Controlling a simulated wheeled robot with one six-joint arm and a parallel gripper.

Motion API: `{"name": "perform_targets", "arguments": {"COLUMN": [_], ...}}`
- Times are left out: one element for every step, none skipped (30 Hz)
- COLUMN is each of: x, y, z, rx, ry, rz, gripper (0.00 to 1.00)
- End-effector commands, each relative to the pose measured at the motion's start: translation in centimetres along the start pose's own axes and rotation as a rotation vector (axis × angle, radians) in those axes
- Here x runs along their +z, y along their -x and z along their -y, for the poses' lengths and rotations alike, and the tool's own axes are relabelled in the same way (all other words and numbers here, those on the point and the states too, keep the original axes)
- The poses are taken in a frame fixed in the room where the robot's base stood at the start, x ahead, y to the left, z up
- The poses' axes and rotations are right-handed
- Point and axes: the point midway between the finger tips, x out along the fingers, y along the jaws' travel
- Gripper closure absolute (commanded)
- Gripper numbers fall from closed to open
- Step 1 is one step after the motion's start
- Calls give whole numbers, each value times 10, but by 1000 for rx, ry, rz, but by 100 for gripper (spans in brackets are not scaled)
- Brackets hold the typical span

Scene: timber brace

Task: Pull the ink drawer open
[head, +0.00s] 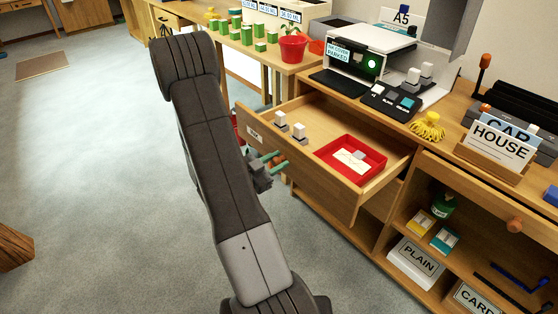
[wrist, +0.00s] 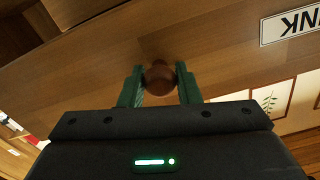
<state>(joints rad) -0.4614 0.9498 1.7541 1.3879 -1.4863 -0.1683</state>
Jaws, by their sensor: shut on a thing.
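The ink drawer (head: 322,192) stands pulled out from the wooden counter in the head view, so its inside shows. Its front carries an INK label (head: 254,134), which also shows upside down in the wrist view (wrist: 291,25). Two small grey-and-white items (head: 299,133) and a red tray (head: 377,152) with a pale piece in it lie inside. My gripper (head: 272,160) is at the drawer front. In the wrist view its green fingers are shut on the round brown knob (wrist: 159,78), one on each side.
A red pot (head: 293,48) and several green blocks stand on the table behind. A machine (head: 370,48), keypad (head: 392,102) and HOUSE card (head: 500,146) stand on the counter. Open shelves with a PLAIN box (head: 416,263) lie right of the drawer.

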Motion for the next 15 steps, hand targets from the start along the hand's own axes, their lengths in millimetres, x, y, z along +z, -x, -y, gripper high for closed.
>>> {"name": "perform_targets", "arguments": {"x": [0, 0, 0, 0, 0, 0, 0, 0, 0, 0, 0, 0, 0, 0, 0], "y": [0, 0, 0, 0, 0, 0, 0, 0, 0, 0, 0, 0, 0, 0, 0], "z": [-1, -1, -1, -1, -1, -1, -1, -1, 0, 0, 0, 0, 0, 0, 0], "rx": [2, 2, 2, 2, 2, 2, 2, 2, 2, 1, 1, 1, 1, 1, 1], "ry": [1, 1, 1, 1, 1, 1, 0, 0, 0, 0, 0, 0, 0, 0, 0], "rz": [1, 1, 1, 1, 1, 1, 1, 1, 1, 1, 1, 1, 1, 1, 0], "gripper": [100, 100, 100, 100, 100, 68, 62, 57, 50, 50, 50, 50, 50, 50, 50]}}
